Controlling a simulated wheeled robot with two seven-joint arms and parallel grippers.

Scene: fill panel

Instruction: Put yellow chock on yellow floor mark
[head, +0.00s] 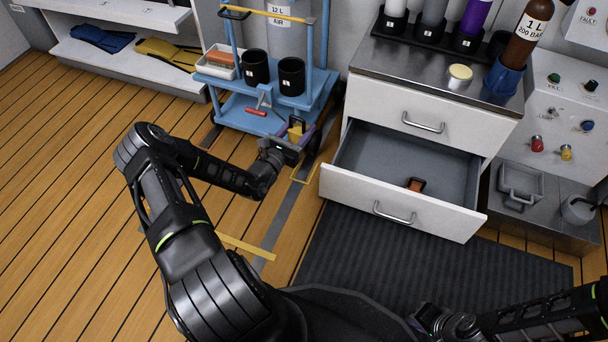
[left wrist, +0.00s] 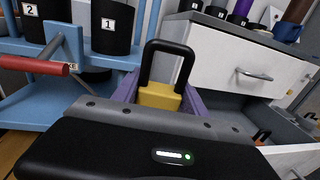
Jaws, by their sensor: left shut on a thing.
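The yellow chock (head: 296,131) with a black loop handle is held upright between the purple fingers of my left gripper (head: 293,139), beside the blue cart. In the left wrist view the chock (left wrist: 160,95) sits between both fingers, its handle upward; its underside is hidden. A yellow floor outline (head: 303,181) lies just below the gripper in the picture, partly hidden. A separate yellow floor strip (head: 246,246) lies nearer me, partly behind my left arm. My right gripper (head: 428,319) is low at the right, empty as far as I see; its fingers are unclear.
Right of the gripper, an open drawer (head: 365,194) juts out with an orange-brown object inside. A dark ribbed mat (head: 400,262) lies below it. The wooden floor at left is clear.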

